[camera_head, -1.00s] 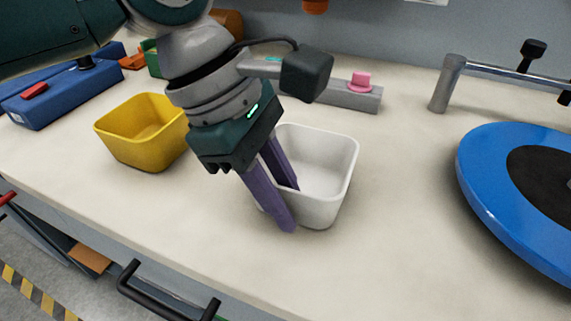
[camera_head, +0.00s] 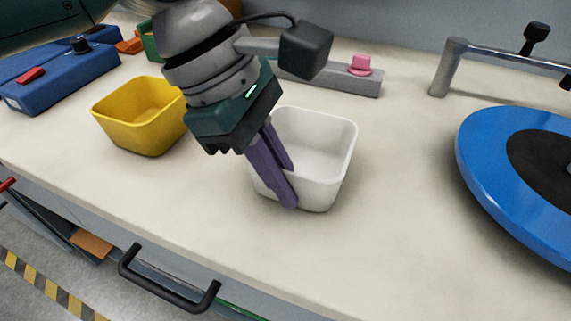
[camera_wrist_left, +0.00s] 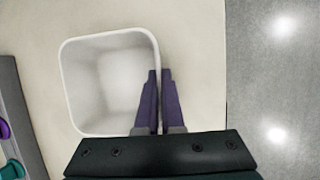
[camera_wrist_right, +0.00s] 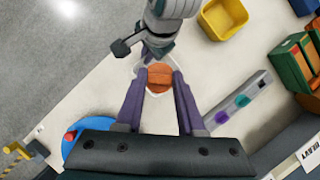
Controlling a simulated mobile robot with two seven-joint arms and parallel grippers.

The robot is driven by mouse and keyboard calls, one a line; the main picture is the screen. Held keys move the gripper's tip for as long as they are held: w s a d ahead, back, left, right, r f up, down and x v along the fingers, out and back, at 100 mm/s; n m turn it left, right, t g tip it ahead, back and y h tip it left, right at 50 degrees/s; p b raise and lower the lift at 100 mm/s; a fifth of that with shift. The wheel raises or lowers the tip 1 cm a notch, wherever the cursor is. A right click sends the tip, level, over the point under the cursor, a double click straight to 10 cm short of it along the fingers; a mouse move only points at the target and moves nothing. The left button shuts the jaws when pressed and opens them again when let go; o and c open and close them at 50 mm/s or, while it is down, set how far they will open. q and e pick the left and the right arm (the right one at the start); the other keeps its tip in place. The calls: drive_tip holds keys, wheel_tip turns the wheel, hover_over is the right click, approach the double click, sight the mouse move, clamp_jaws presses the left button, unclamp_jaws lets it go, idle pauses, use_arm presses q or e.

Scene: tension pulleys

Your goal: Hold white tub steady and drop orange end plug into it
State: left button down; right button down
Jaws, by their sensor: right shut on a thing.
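The white tub (camera_head: 325,165) stands upright on the bench in the head view. It also shows in the left wrist view (camera_wrist_left: 85,85). My left gripper (camera_head: 288,185) is shut on the tub's near-left wall, one finger inside and one outside; in the left wrist view its fingers (camera_wrist_left: 159,85) are close together at the rim. In the right wrist view my right gripper (camera_wrist_right: 161,76) is shut on the orange end plug (camera_wrist_right: 160,78), with the tub partly hidden beyond it. The right gripper is outside the head view.
A yellow tub (camera_head: 140,118) stands to the left. A grey bar with a pink plug (camera_head: 360,65) lies behind the white tub. A large blue disc (camera_head: 480,165) lies at the right. Bench between the white tub and disc is clear.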

idle(0.5)
wheel_tip(320, 180, down, 12)
drive_tip(key=shift+r, duration=0.2)
idle(1.2)
drive_tip(key=shift+c, duration=2.2)
unclamp_jaws()
drive_tip(key=v, duration=0.7)
drive_tip(key=shift+r, duration=0.25)
drive_tip(key=shift+d, duration=0.1)
